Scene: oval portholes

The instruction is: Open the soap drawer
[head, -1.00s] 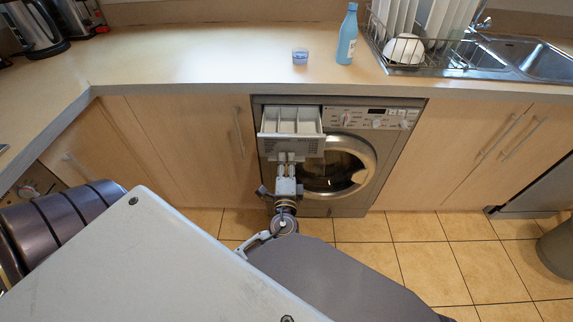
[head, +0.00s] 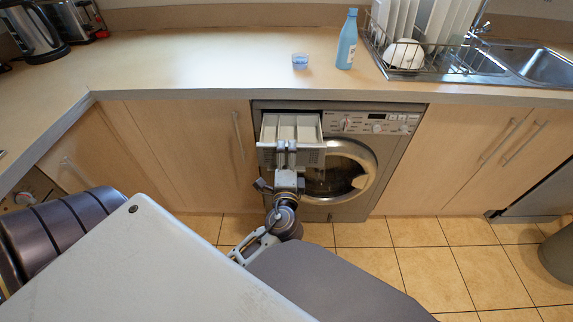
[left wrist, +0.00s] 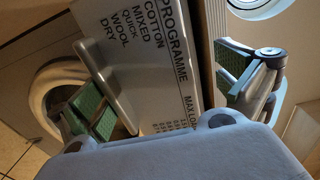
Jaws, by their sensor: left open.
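The soap drawer (head: 292,128) is pulled out from the upper left of the washing machine, and its pale open compartments show in the head view. Its front (left wrist: 150,60) with printed programme text fills the middle of the left wrist view. A grey bar handle (left wrist: 104,86) runs along that front. My left gripper (head: 287,147) is at the drawer front and hides part of it. In the left wrist view my left gripper (left wrist: 165,92) is open, with green-padded fingers on either side of the front. I cannot tell whether either finger touches it. My right gripper is not in view.
The washing machine (head: 390,150) has a round door right of the drawer. Wooden cupboards (head: 190,150) flank it. The counter (head: 200,65) above holds a blue bottle (head: 347,40), a small tub (head: 300,61) and a dish rack (head: 420,60). Tiled floor (head: 420,260) lies in front.

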